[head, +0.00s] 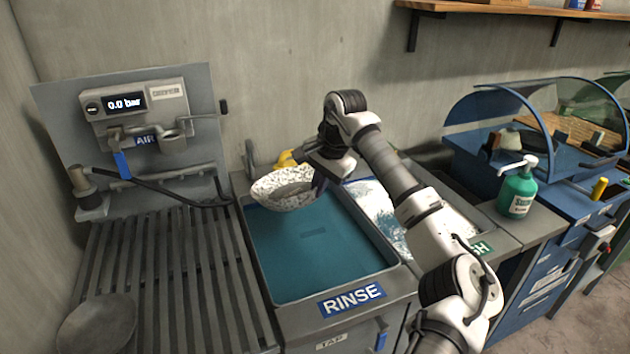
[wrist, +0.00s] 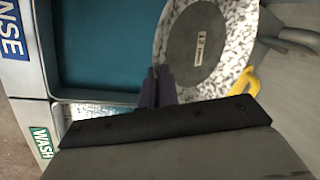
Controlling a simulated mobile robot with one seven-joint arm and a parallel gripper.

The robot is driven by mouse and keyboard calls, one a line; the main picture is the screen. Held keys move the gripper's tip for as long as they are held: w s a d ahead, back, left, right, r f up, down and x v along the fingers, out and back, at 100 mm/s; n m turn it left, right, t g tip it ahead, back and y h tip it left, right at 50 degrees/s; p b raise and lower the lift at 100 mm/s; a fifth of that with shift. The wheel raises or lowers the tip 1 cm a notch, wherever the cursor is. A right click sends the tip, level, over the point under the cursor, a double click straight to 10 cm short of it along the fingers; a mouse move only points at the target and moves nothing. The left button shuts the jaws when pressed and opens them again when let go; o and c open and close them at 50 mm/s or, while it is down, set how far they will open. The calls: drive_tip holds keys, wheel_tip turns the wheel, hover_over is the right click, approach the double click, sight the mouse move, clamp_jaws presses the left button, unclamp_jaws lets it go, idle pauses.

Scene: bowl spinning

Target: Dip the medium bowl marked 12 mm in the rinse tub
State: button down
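The bowl (head: 283,189), speckled white with a grey centre, hangs tilted above the back left part of the rinse tub. In the wrist view the bowl (wrist: 238,60) shows a small label on its grey centre; it seems to read 12, with the smaller text unclear. My gripper (head: 320,184) is shut on the bowl's rim at its right side. In the wrist view the dark fingers of my gripper (wrist: 163,85) meet the near edge of the rim. The rinse tub (head: 325,262), filled blue-green, lies below and apart from the bowl. It also shows in the wrist view (wrist: 95,50).
The wash tub (head: 372,205) with white foam lies right of the rinse tub, partly behind my arm. A yellow tap part (head: 287,158) is close behind the bowl. A slatted rack (head: 175,285) with a dark bowl (head: 97,325) is at left; a green pump bottle (head: 517,190) stands right.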

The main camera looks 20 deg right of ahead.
wheel_tip(320, 180, down, 20)
drive_tip(key=b, duration=1.3)
idle(0.3)
drive_tip(key=shift+w, duration=0.55)
drive_tip(key=shift+s, duration=0.15)
drive_tip(key=shift+s+b, duration=0.45)
drive_tip(key=shift+s, duration=0.05)
drive_tip(key=shift+w, duration=0.15)
drive_tip(key=shift+w, duration=0.5)
drive_tip(key=shift+s, duration=0.15)
